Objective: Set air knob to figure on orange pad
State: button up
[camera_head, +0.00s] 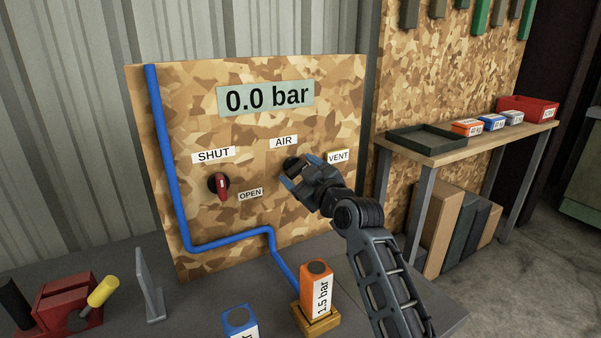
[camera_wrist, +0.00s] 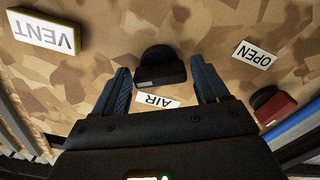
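The black air knob (camera_wrist: 160,62) sits on the panel by the AIR label (camera_wrist: 157,101). It is mostly hidden behind my gripper in the head view. My gripper (camera_head: 297,172) is at the panel. In the wrist view its blue fingers stand apart on either side of the knob, with gaps visible; contact cannot be told. The display (camera_head: 265,96) reads 0.0 bar. An orange block (camera_head: 310,271) on a wooden base has a label reading 1.5 bar.
A red-handled valve (camera_head: 220,186) between SHUT and OPEN labels points down. A VENT button (camera_head: 338,156) is right of my gripper. A blue pipe (camera_head: 169,150) runs along the panel. A blue block (camera_head: 238,318), a grey upright plate (camera_head: 149,285) and a red vise (camera_head: 65,305) stand in front.

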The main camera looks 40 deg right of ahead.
jog(key=c, duration=0.8)
